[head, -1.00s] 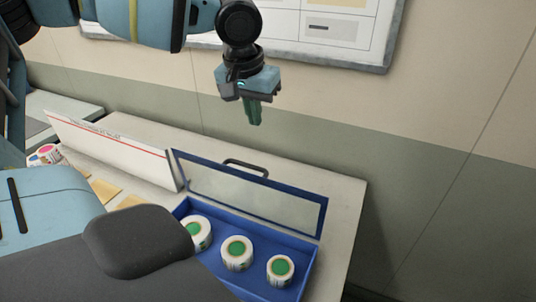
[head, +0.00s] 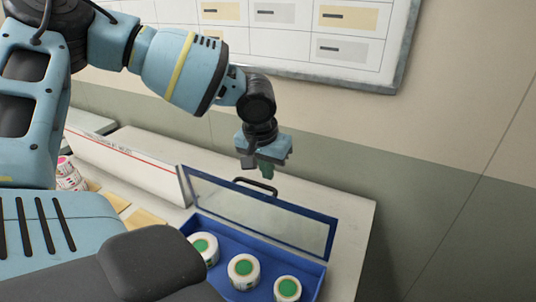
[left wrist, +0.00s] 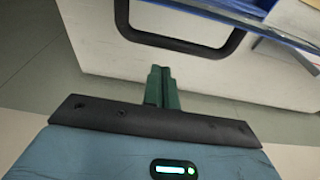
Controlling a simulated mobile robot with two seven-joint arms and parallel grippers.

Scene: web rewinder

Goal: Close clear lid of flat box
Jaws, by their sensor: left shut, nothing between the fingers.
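The flat blue box (head: 319,279) lies on the table in the head view, with several white rolls with green centres inside. Its clear lid (head: 258,214), framed in blue, stands raised and tilted along the box's back side. My left gripper (head: 266,172) is shut and empty, pointing down behind the lid's top edge, close above a black handle (head: 254,186). In the left wrist view the shut green fingers (left wrist: 160,86) show near the same handle (left wrist: 187,50); I cannot tell whether they touch. A blue edge (left wrist: 236,17) shows at top right. My right gripper is not in view.
A long white box-like piece with a red line (head: 130,160) stands left of the lid. Tan cards (head: 143,218) and other rolls (head: 68,175) lie further left. The wall and a framed board (head: 345,75) are behind. The table's right end (head: 352,240) is clear.

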